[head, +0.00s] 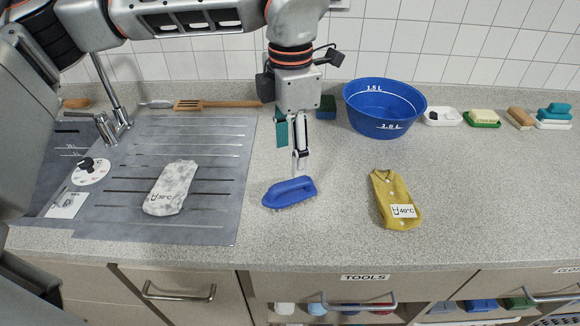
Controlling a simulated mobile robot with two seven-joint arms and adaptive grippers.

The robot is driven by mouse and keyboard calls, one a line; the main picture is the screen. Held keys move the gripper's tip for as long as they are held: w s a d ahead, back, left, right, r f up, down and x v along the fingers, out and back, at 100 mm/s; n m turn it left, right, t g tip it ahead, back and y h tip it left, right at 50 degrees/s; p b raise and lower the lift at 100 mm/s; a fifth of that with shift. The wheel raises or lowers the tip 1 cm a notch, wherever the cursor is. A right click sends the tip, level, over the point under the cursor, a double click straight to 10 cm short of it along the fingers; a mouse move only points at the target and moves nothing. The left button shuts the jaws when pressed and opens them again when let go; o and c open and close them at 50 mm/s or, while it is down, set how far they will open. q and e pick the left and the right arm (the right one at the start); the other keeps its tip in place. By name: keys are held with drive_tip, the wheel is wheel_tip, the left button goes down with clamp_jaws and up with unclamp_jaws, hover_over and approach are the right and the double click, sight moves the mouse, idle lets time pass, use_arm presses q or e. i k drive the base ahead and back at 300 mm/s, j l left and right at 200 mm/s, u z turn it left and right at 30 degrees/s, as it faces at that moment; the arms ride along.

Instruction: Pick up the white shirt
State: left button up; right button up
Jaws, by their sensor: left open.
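A folded white shirt (171,188) with grey marbling lies flat on the grey drainboard at the left. It carries a 30°C label at its lower end. My left gripper (290,152) points down, open, over the counter to the right of the shirt and just behind a blue brush (289,192). I cannot tell whether the fingertips touch the brush. A yellow shirt (393,199) with a 40°C label lies further right on the counter. My right gripper is out of view.
A blue bowl (384,106) with litre marks stands at the back. Soap dishes, including one with yellow soap (484,117), and brushes line the back right. A wooden spatula (215,105) lies behind the drainboard (222,222). A tap (115,113) stands at the left.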

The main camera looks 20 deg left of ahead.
sight(167, 198)
drive_tip(key=k, duration=1)
